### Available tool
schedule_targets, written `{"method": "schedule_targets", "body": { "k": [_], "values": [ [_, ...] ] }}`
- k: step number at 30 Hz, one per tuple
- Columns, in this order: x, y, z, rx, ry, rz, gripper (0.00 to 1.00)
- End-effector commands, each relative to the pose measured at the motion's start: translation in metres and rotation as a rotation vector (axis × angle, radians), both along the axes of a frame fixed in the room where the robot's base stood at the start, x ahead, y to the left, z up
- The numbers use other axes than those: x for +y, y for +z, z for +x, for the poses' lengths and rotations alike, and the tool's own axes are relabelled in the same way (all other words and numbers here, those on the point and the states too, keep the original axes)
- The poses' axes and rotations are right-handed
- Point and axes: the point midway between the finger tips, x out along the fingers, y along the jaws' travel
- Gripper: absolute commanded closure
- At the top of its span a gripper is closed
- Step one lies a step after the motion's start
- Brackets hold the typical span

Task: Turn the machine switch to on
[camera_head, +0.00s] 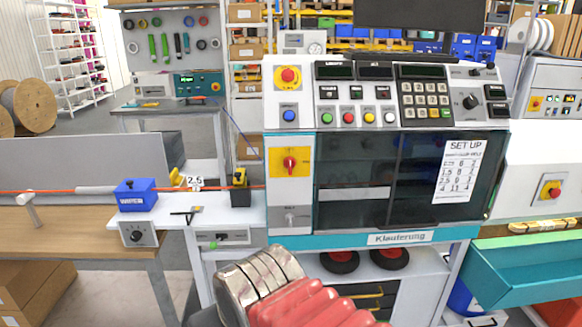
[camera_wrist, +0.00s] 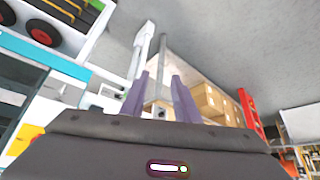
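The machine (camera_head: 400,239) stands in the middle of the head view with a dark window. Its red rotary switch (camera_head: 290,163) sits on a yellow plate (camera_head: 277,173) left of the window, with the handle looking about upright. In the wrist view, a yellow and red patch (camera_wrist: 19,144) at the lower left may be this plate; my gripper body partly hides it. My gripper (camera_wrist: 159,82) shows two purple fingers standing apart with nothing between them. The fingers point away from the switch, toward boxes and floor. In the head view only my arm shows, low in front of the machine.
A red emergency button (camera_head: 288,76) and several coloured buttons are above the switch. Another red switch (camera_head: 551,189) is on the right machine. A blue box (camera_head: 136,195) and a yellow-topped black block (camera_head: 240,187) stand left. A teal tray (camera_head: 530,285) juts out right.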

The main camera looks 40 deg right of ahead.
Motion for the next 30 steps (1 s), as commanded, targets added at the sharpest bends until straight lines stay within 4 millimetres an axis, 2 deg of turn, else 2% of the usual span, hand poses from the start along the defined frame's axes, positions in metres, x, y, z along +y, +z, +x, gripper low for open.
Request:
{"method": "schedule_targets", "body": {
  "k": [8, 12, 18, 24, 30],
  "values": [
    [-0.041, 0.012, 0.075, -0.216, -0.106, -0.007, 0.72],
    [-0.072, 0.022, 0.110, -0.340, -0.169, -0.026, 0.72],
    [-0.122, 0.038, 0.148, -0.517, -0.258, -0.067, 0.72],
    [-0.184, 0.056, 0.169, -0.687, -0.366, -0.146, 0.72],
    [-0.242, 0.073, 0.175, -0.849, -0.459, -0.237, 0.72]
  ]
}}
